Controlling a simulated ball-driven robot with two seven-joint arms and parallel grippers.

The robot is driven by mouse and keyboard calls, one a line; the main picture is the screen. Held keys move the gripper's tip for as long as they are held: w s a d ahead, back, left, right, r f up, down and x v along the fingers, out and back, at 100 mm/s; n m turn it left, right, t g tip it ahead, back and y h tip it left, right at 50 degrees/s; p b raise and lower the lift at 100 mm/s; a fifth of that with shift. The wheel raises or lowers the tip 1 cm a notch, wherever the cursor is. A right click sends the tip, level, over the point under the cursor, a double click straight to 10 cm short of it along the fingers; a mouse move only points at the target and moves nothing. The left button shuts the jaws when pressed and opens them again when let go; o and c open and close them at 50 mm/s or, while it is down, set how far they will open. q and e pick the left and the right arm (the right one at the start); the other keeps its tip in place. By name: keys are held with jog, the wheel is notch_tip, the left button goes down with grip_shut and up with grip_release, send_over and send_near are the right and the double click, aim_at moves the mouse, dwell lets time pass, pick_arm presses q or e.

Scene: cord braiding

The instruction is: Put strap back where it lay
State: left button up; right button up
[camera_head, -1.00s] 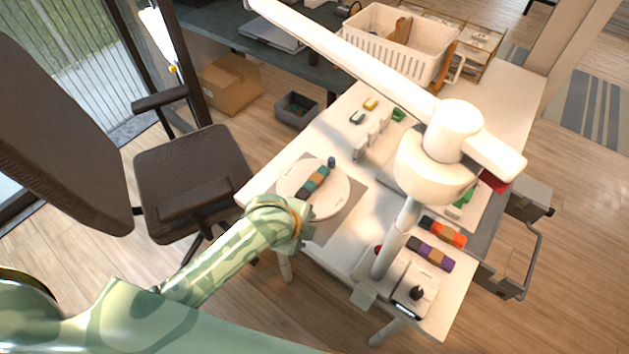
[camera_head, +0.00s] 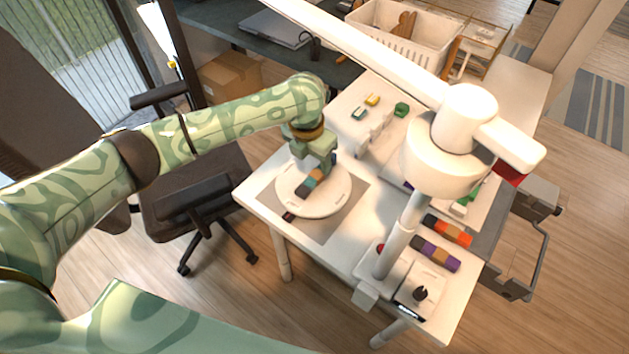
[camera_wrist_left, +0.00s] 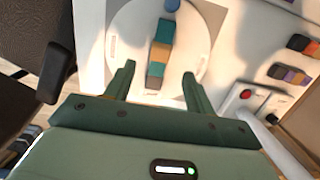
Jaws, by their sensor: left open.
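A segmented strip (camera_head: 307,186) in teal, orange and grey lies on a round white disc (camera_head: 325,203). I cannot tell whether this strip is the strap. My left gripper (camera_head: 316,163) is above the disc and hides part of the strip in the head view. In the left wrist view the gripper (camera_wrist_left: 157,72) is open, with one finger on each side of the strip (camera_wrist_left: 160,50) and nothing held. A blue knob (camera_wrist_left: 172,5) stands beyond the strip's far end. My right gripper is not in view.
The disc rests on a grey mat (camera_head: 326,232) on the white table. A white post with a long arm (camera_head: 402,235) rises to the right. Two more segmented strips, orange-dark (camera_head: 449,231) and purple-orange (camera_head: 436,254), lie beyond it. An office chair stands left of the table.

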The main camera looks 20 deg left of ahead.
aim_at(314, 176)
pick_arm(q)
notch_tip(314, 176, down, 7)
jog(key=shift+w+r+b, duration=0.15)
jog(key=shift+r+b, duration=0.05)
jog(key=shift+b, duration=1.05)
jog(key=shift+r, duration=0.15)
jog(key=shift+c, duration=0.6)
jog(key=c, duration=1)
jog(key=shift+r, duration=0.1)
jog(key=shift+c, duration=0.2)
